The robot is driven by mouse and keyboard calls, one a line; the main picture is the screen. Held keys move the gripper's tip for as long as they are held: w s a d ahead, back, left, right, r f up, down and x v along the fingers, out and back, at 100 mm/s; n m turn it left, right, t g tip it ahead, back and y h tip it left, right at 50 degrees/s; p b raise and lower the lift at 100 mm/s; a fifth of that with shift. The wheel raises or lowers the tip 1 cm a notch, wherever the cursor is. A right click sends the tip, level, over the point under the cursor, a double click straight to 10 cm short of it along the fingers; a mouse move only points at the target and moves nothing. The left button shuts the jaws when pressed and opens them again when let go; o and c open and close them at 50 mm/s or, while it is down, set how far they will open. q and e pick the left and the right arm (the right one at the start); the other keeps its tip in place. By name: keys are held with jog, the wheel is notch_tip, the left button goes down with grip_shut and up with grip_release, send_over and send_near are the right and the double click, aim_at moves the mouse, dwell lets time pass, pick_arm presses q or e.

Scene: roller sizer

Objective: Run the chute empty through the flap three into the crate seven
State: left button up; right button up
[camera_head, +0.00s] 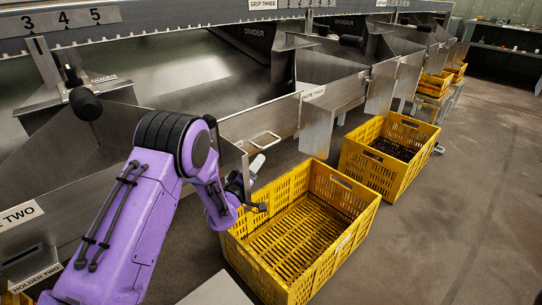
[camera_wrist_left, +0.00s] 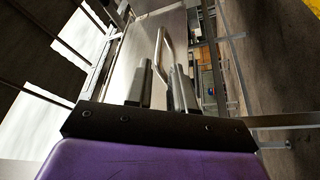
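The chute with a small plate reading CHUTE THREE (camera_head: 313,93) is at the middle of the head view. Its metal flap (camera_head: 240,125) has a bright loop handle (camera_head: 265,140). My left gripper (camera_head: 252,178) is just below this handle. In the left wrist view, the two fingers (camera_wrist_left: 165,85) stand apart, with a bent metal handle (camera_wrist_left: 163,45) ahead and between them; contact is unclear. A yellow crate (camera_head: 345,245) beneath the gripper looks empty; its label is too small to read. I cannot tell which crate is seven. My right gripper is not in view.
Another yellow crate (camera_head: 362,165) behind holds dark pieces. Further yellow crates (camera_head: 434,84) stand along the machine. The floor to the right (camera_head: 470,210) is clear.

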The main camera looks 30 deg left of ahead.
aim_at(271, 145)
pick_arm(q)
jog(key=b+x, duration=0.2)
jog(key=x, duration=0.7)
jog(key=shift+w, duration=0.3)
grip_shut()
